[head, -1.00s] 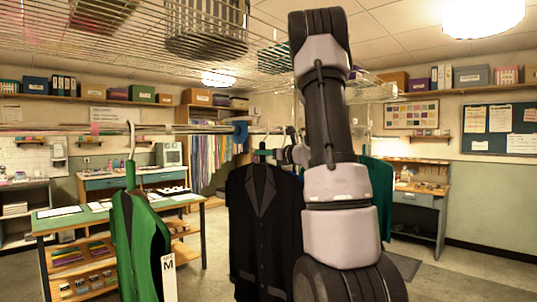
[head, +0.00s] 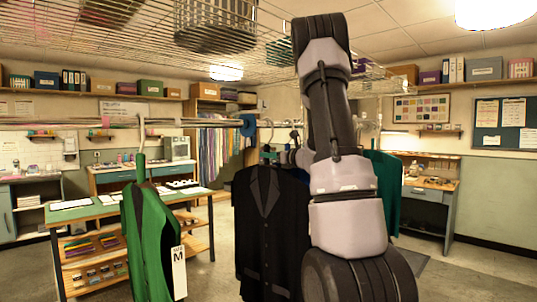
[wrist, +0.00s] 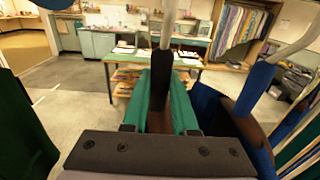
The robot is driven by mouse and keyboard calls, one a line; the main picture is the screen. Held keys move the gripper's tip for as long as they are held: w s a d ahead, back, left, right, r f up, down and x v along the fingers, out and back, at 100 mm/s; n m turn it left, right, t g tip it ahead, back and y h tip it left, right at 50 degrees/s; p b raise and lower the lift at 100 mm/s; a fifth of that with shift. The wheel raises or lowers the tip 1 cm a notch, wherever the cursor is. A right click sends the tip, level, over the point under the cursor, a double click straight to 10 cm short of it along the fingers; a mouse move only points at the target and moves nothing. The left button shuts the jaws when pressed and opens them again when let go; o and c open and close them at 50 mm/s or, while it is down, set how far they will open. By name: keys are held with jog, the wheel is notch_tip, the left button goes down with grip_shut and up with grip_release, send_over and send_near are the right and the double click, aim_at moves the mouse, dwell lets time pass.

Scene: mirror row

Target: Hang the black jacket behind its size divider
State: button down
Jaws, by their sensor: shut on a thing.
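The black jacket (head: 268,235) hangs upright in the middle of the head view, its front facing me. My gripper, partly hidden behind my arm in the head view, shows from its back in the wrist view (wrist: 163,130). It is shut on the jacket's hanger, whose dark neck (wrist: 162,62) and pale hook rise in front of it. Whether the hook touches a rail cannot be told.
A green jacket (head: 150,245) with a white M tag (head: 179,272) hangs at the left. A teal jacket (head: 385,190) shows behind my arm. A blue garment (wrist: 225,115) hangs close on the right in the wrist view. A wire shelf (head: 250,50) lies overhead. A worktable (head: 75,215) stands behind.

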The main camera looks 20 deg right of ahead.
grip_release()
dwell(0.4)
jog(key=shift+v, duration=6)
